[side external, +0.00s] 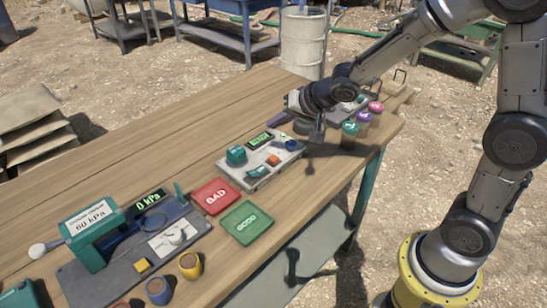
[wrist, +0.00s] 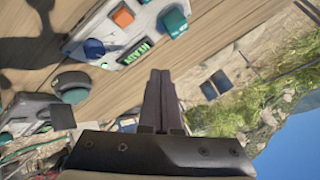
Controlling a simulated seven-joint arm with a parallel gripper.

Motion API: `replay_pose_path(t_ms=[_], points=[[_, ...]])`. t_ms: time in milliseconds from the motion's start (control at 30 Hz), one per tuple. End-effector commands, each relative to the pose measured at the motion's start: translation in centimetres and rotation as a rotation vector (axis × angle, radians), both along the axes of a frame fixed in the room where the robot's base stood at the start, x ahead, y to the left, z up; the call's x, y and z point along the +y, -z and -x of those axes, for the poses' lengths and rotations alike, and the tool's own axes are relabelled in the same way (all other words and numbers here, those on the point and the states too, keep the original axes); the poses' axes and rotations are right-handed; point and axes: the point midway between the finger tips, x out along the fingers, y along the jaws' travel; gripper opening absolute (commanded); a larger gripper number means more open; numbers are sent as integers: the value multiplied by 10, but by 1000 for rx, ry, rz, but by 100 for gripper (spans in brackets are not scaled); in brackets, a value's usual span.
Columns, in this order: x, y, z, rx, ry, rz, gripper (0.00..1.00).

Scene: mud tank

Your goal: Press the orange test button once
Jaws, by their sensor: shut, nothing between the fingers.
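The orange test button (side external: 273,160) is a small square on a light grey control box (side external: 243,178) on the wooden table. In the wrist view the orange button (wrist: 123,17) shows near the top, left of a teal knob (wrist: 174,22) and above a lit green display (wrist: 134,52). My gripper (side external: 318,136) is above the table, to the right of the box and apart from it. In the wrist view my gripper's fingers (wrist: 161,74) are together with nothing between them. They do not touch the button.
Beside the box lie a red BAD tray (side external: 215,196) and a green GOOD tray (side external: 247,222). A pressure rig (side external: 135,240) stands at front left. Several coloured-lid jars (side external: 350,130) stand right of my gripper. The table's back left is clear.

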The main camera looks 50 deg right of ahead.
Motion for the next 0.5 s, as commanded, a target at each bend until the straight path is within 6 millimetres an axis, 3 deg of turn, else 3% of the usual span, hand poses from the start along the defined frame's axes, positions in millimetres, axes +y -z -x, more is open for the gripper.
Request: replay_pose_path(t_ms=[500], points=[[-1,59,0,2,2,1,0]])
